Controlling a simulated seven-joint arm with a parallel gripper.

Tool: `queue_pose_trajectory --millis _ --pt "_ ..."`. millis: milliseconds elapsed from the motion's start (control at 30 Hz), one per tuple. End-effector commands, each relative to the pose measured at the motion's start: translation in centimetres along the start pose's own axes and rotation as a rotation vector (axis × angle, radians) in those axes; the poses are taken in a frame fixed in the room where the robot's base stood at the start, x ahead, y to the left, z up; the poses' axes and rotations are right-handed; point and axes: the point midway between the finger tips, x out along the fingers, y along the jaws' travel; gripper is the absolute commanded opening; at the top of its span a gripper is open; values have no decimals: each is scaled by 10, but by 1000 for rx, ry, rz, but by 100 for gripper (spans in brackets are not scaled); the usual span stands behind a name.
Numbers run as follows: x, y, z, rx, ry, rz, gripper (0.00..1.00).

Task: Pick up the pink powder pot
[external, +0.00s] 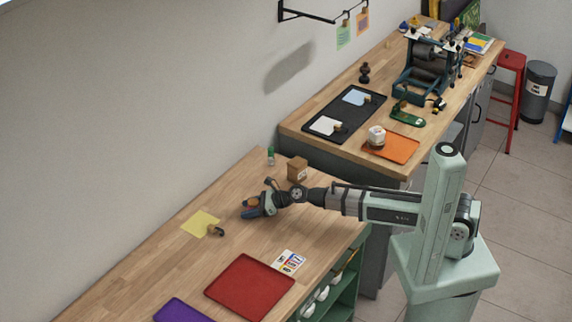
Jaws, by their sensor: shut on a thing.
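My gripper (250,212) reaches left over the near wooden worktop, low and close to the surface. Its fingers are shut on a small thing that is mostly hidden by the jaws. An orange-brown patch shows at the fingers, but I cannot tell whether it belongs to the held thing or to the gripper. I cannot make out a pink powder pot for certain anywhere in the view. I also cannot tell whether the held thing touches the worktop.
A yellow sheet (195,223) with a small stamp-like thing (215,231) lies left of the gripper. A brown box (297,169) and green bottle (271,157) stand behind. A red tray (250,287), purple tray (183,311) and printed card (290,262) lie in front.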

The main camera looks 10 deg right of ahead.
Motion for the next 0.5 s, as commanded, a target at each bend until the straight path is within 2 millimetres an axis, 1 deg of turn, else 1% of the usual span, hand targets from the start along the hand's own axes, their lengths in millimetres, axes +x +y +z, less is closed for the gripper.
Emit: queue_pose_trajectory --millis 33,133,367,500 --pt "0 0 0 0 0 0 33" --pt "0 0 0 0 0 0 24" --pt "0 0 0 0 0 0 24" --pt "-2 0 5 -1 -1 0 24"
